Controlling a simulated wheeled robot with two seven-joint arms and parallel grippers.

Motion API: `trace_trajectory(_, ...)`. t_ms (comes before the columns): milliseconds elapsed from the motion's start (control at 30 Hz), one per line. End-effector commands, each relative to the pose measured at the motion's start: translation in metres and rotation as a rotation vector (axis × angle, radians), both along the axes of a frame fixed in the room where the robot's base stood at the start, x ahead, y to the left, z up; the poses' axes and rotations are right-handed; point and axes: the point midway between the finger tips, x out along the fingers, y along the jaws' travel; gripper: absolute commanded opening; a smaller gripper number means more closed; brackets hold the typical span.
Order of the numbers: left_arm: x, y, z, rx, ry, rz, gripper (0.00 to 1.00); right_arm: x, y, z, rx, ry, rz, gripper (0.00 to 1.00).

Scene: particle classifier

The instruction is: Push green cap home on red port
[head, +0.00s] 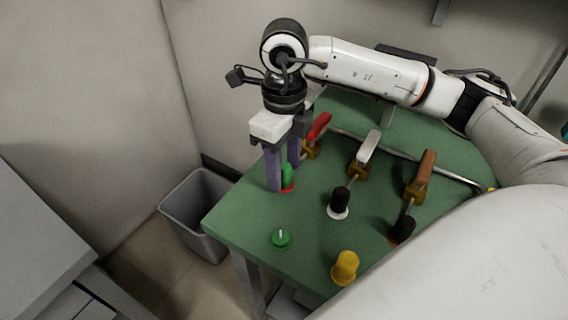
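My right gripper (283,168) points down at the left part of the green table, its two purple fingers either side of a green cap (287,173). The cap stands upright over the red port (288,190), whose red rim shows at its base. The near finger covers part of the cap. I cannot tell whether the fingers touch it or whether the cap is fully seated. My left gripper is not in view.
A red-handled valve (318,126) stands close behind the gripper. White (368,147) and brown (425,168) handles stand right. A black cap (340,199), green disc (281,239) and yellow cap (345,267) are in front. A grey bin (195,210) stands left of the table (240,228).

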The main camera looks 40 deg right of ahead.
Motion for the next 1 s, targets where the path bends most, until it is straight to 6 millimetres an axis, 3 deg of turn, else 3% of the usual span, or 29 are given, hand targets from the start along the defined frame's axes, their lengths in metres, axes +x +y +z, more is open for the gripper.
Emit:
trace_trajectory(433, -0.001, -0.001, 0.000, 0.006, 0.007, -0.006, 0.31, 0.000, 0.000, 0.001, 0.001, -0.002, 0.000, 0.51)
trace_trajectory(500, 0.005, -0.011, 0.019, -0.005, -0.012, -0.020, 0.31, 0.001, 0.000, 0.002, 0.001, -0.003, 0.000, 0.51)
trace_trajectory(800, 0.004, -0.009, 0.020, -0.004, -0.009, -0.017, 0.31, 0.001, 0.001, 0.070, 0.001, -0.006, 0.001, 0.51)
trace_trajectory(1000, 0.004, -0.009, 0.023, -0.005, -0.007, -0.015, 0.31, 0.001, 0.000, 0.098, 0.000, -0.003, -0.001, 0.51)
